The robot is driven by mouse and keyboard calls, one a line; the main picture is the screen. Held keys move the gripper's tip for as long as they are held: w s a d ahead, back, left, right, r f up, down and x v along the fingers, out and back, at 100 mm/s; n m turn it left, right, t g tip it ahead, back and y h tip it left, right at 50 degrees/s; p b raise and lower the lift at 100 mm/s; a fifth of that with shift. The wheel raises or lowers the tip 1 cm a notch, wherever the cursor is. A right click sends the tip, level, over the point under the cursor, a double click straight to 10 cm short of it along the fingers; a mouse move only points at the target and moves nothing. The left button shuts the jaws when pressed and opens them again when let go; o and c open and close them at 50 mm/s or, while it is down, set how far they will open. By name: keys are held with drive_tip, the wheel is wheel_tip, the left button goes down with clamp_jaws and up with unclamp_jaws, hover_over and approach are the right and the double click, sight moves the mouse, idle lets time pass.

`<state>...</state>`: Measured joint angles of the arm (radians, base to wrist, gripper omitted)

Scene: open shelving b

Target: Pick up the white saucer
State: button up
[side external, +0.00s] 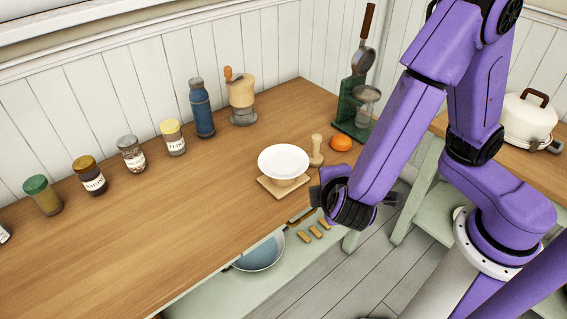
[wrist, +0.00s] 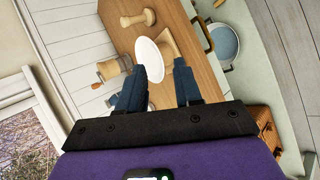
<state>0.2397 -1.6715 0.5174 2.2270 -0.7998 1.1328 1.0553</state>
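The white saucer (side external: 284,161) sits level on a small round support above a square wooden board (side external: 277,188), near the table's front edge. In the wrist view, the saucer (wrist: 149,54) is ahead, mostly in line with the left finger, which hides part of its near end. My gripper (wrist: 161,68) is open, with a clear gap between its two dark blue fingers and nothing held. In the side view, my gripper (side external: 318,195) is just right of and in front of the saucer; its fingers are mostly hidden there. Contact with the saucer cannot be told.
A wooden pestle (side external: 317,150) and an orange (side external: 341,143) stand right of the saucer, with a green stand (side external: 352,108) behind. A grinder (side external: 241,98), blue bottle (side external: 201,108) and several jars line the wall. A pan (side external: 258,254) lies on the lower shelf.

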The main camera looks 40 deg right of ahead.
drive_tip(key=w+a+f+t, duration=0.2)
drive_tip(key=a+f+t, duration=0.1)
drive_tip(key=a, duration=0.2)
approach(284, 163)
drive_tip(key=f, duration=0.1)
drive_tip(key=d+f, duration=0.1)
drive_tip(key=f, duration=0.1)
drive_tip(key=shift+w+d+f+y, duration=0.1)
drive_tip(key=shift+w+d+y, duration=0.2)
drive_tip(key=shift+w, duration=0.1)
clamp_jaws()
